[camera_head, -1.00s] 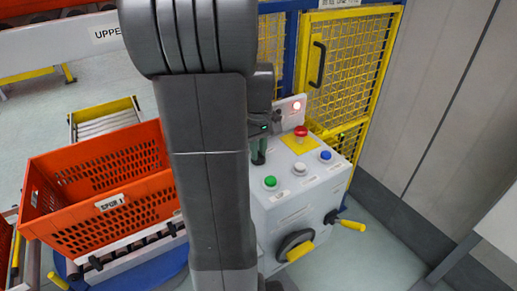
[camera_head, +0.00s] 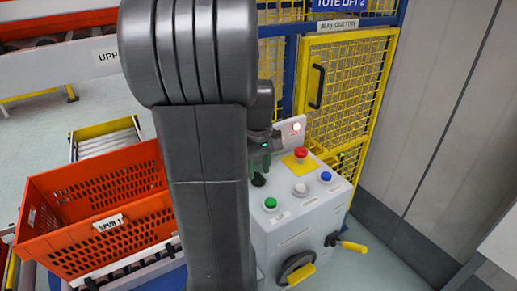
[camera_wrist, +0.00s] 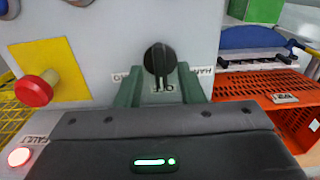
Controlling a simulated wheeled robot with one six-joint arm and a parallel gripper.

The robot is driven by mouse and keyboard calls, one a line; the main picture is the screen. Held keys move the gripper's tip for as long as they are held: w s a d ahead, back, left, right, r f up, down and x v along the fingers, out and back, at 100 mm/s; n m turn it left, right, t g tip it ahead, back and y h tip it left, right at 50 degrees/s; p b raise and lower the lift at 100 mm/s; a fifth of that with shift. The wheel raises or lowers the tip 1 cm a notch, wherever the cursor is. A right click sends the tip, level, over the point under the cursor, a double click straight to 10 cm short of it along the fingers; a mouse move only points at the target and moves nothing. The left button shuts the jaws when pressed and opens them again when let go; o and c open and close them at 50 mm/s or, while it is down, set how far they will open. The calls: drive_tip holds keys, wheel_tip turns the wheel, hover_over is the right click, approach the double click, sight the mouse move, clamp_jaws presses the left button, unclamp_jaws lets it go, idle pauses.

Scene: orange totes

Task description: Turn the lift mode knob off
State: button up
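The lift mode knob is a black rotary knob on the light grey control box (camera_head: 290,240). In the wrist view the knob (camera_wrist: 159,60) is centred between my gripper's fingertips. Small labels sit on both sides and one below it, partly hidden by the fingers. The knob's grip looks roughly upright in that view. My gripper (camera_wrist: 159,84) has two green fingers, apart, one on each side of the knob; I cannot tell whether they touch it. In the head view my gripper (camera_head: 261,164) is above the knob (camera_head: 258,180), partly hidden by my arm.
The box also has a red emergency button (camera_head: 300,153), green (camera_head: 270,203), white (camera_head: 300,189) and blue (camera_head: 326,177) buttons and a lit lamp (camera_head: 296,127). An orange tote (camera_head: 105,222) stands left. A yellow mesh gate (camera_head: 349,80) is behind.

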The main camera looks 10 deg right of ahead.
sight(259, 173)
wheel_tip(259, 173, up, 13)
drive_tip(key=shift+f, duration=0.15)
idle(0.4)
wheel_tip(259, 173, down, 14)
idle(0.5)
